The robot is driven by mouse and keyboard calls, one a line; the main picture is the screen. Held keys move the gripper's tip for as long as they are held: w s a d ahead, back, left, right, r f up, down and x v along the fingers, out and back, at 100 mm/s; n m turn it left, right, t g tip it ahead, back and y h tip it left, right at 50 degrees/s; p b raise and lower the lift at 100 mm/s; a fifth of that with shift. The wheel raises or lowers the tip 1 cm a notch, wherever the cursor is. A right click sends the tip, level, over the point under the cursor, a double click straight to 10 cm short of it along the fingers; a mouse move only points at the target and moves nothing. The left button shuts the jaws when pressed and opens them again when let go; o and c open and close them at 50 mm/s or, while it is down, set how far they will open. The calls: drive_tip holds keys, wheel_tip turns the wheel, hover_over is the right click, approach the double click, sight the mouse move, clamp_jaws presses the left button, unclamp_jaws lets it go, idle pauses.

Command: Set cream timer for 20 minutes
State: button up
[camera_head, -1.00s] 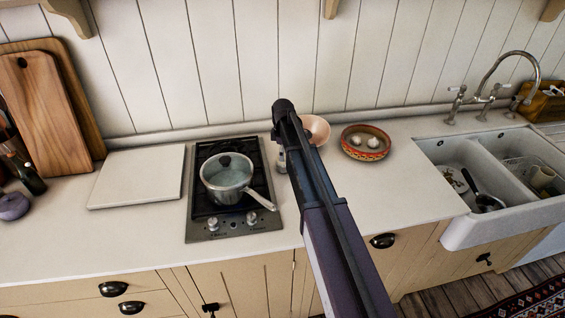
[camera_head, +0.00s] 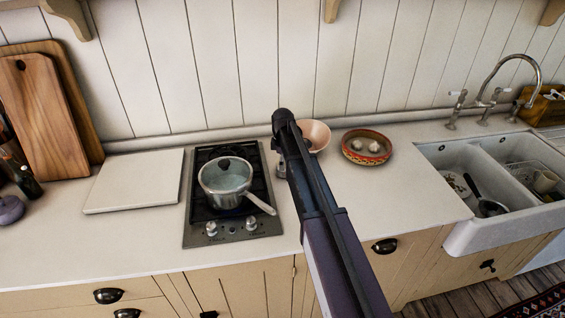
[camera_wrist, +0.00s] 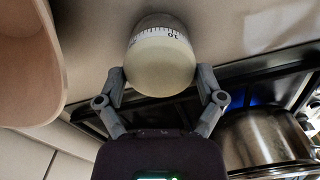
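The cream timer (camera_wrist: 160,66) stands on the worktop beside the hob. It is round, with a pale scale band of dark marks; a number that looks like 10 shows upside down in the wrist view. My gripper (camera_wrist: 160,82) has one finger on each side of the timer, the tips at or very close to its sides. Whether they press on it I cannot tell. In the head view my arm covers my fingers and most of the timer; only a small grey-white part (camera_head: 281,168) shows. The pointer and exact setting are not readable.
A hob (camera_head: 204,224) with a steel pot (camera_head: 226,184) is just left of my arm; a blue glow shows beside the pot in the wrist view. A pink bowl (camera_head: 317,134) is close by the timer. A patterned bowl (camera_head: 366,155) and sink (camera_head: 470,232) lie right.

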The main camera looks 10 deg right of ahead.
drive_tip(key=shift+c, duration=0.4)
drive_tip(key=shift+m, duration=0.4)
drive_tip(key=m, duration=0.5)
drive_tip(key=shift+w, duration=0.1)
drive_tip(key=m, duration=0.6)
drive_tip(key=shift+d, duration=0.15)
drive_tip(key=m, duration=0.6)
drive_tip(key=shift+d+m, duration=0.1)
drive_tip(key=shift+m, duration=0.3)
drive_tip(key=m, duration=0.5)
drive_tip(key=shift+d+m, duration=0.1)
drive_tip(key=shift+m, duration=0.2)
